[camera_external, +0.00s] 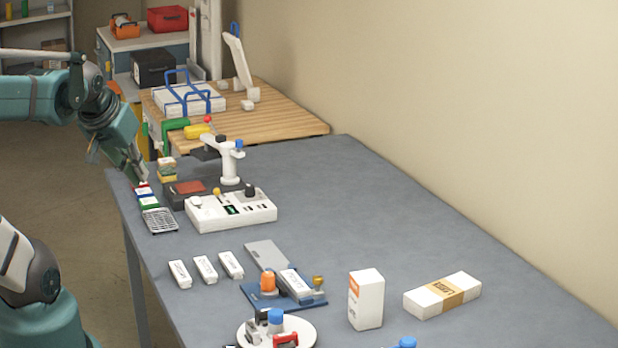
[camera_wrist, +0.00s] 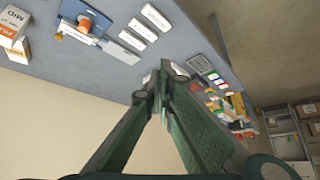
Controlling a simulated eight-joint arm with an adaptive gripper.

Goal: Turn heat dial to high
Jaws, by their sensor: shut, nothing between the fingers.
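The white control unit (camera_external: 230,212) sits on the grey table in the external view. A black knob (camera_external: 250,190), a yellow knob (camera_external: 216,192) and a round white dial (camera_external: 196,202) show on its top. I cannot tell which one is the heat dial or read its setting. My gripper (camera_external: 141,179) is at the table's left edge, left of the unit and apart from it, close to small coloured blocks (camera_external: 147,196). In the wrist view my gripper (camera_wrist: 165,76) is shut and empty, its fingers together. The fingers seem to hide most of the unit there.
A white post stand (camera_external: 229,165) rises behind the unit. A grey grille (camera_external: 159,221) lies left of it. Several white labelled bars (camera_external: 205,269), a blue fixture (camera_external: 262,297) and a white box (camera_external: 366,300) stand in front. The table right of the unit is clear.

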